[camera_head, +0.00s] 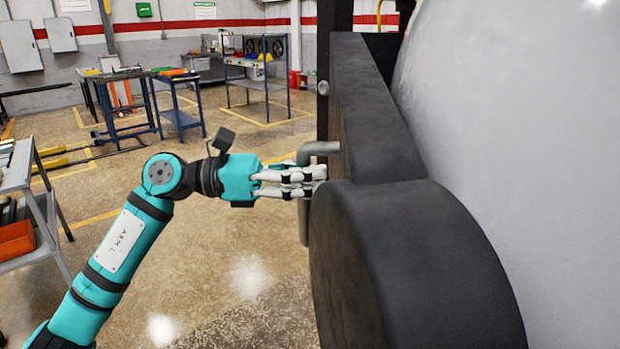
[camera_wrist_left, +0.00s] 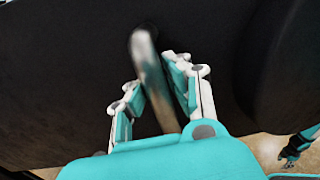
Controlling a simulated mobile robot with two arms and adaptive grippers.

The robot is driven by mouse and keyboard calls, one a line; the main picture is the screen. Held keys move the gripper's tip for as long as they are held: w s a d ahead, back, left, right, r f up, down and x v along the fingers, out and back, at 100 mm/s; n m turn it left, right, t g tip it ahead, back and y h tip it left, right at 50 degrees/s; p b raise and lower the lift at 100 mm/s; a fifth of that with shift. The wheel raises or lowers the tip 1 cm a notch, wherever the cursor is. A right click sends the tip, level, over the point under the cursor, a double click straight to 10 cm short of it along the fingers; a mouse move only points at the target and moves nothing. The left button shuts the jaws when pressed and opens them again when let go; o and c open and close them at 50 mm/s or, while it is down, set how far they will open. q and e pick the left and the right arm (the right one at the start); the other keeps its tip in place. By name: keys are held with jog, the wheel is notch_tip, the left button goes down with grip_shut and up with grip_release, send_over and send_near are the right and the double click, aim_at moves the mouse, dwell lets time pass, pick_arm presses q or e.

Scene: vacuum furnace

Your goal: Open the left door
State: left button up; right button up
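The left door (camera_head: 360,120) is a dark, thick-edged panel in front of a large pale rounded body. Its grey metal bar handle (camera_head: 318,149) sticks out to the left and bends downward. My left gripper (camera_head: 308,182) is at this handle, with its white-and-black fingers around the bar. The finger contact is partly hidden. A small teal and black gripper, apparently my right one (camera_wrist_left: 296,146), shows at the lower right of the wrist view; its fingers are unclear.
A grey shelf cart (camera_head: 40,200) with an orange bin (camera_head: 16,240) stands at the left edge. Blue workbenches (camera_head: 180,118) and a blue rack (camera_head: 262,85) stand farther back. The floor (camera_head: 230,275) left of the door is clear apart from my left arm above it.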

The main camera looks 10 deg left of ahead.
pick_arm(q)
jog(key=shift+o, duration=1.1)
jog(key=shift+s, duration=0.1)
jog(key=shift+o, duration=1.1)
jog(key=shift+a, duration=0.2)
jog(key=shift+o, duration=0.5)
jog(key=shift+a+f, duration=0.1)
jog(key=shift+f, duration=0.05)
jog(key=v, duration=1.2)
pick_arm(e)
jog(key=shift+s, duration=0.4)
pick_arm(q)
jog(key=shift+f, duration=0.1)
jog(key=shift+c, duration=0.4)
